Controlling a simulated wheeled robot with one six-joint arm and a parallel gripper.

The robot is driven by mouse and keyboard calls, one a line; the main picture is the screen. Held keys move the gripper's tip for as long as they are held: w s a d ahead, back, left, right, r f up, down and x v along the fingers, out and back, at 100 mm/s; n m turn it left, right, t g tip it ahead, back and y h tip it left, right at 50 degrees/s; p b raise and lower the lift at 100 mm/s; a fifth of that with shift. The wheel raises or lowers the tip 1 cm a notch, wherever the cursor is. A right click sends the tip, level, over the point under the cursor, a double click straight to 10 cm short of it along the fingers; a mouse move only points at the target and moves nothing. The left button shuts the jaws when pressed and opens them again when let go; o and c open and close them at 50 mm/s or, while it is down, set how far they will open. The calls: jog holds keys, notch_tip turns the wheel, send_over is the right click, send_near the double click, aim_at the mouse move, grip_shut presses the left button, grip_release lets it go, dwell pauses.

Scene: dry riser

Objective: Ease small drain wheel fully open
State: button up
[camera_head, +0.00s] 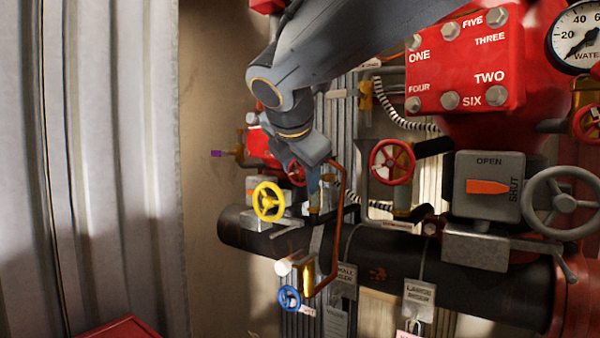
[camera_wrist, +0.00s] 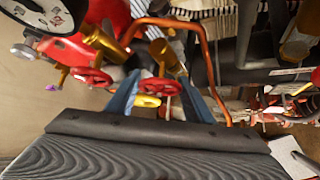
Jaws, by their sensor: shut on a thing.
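My gripper (camera_wrist: 160,82) has its two blue fingers on either side of a small red wheel (camera_wrist: 160,87) in the wrist view and is shut on it. The wheel sits at the end of a brass valve body (camera_wrist: 167,57). I cannot read a label that marks it as the drain wheel, nor tell how far it is turned. In the head view my gripper (camera_head: 313,182) points down beside a copper pipe (camera_head: 338,215). My gripper and wrist cover most of what is held there.
A yellow wheel (camera_head: 268,202) is close left of my gripper, and a blue wheel (camera_head: 290,298) is below. A red wheel (camera_head: 392,162) and a large grey wheel (camera_head: 560,202) are to the right. A black pipe (camera_head: 390,262) runs below. A corrugated wall (camera_head: 110,150) stands left.

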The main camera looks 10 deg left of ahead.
jog(key=o, duration=0.8)
jog(key=shift+c, duration=0.2)
jog(key=b+v, duration=0.2)
jog(key=v, duration=0.5)
jog(key=shift+s+r+b, duration=0.3)
jog(key=shift+b, duration=0.1)
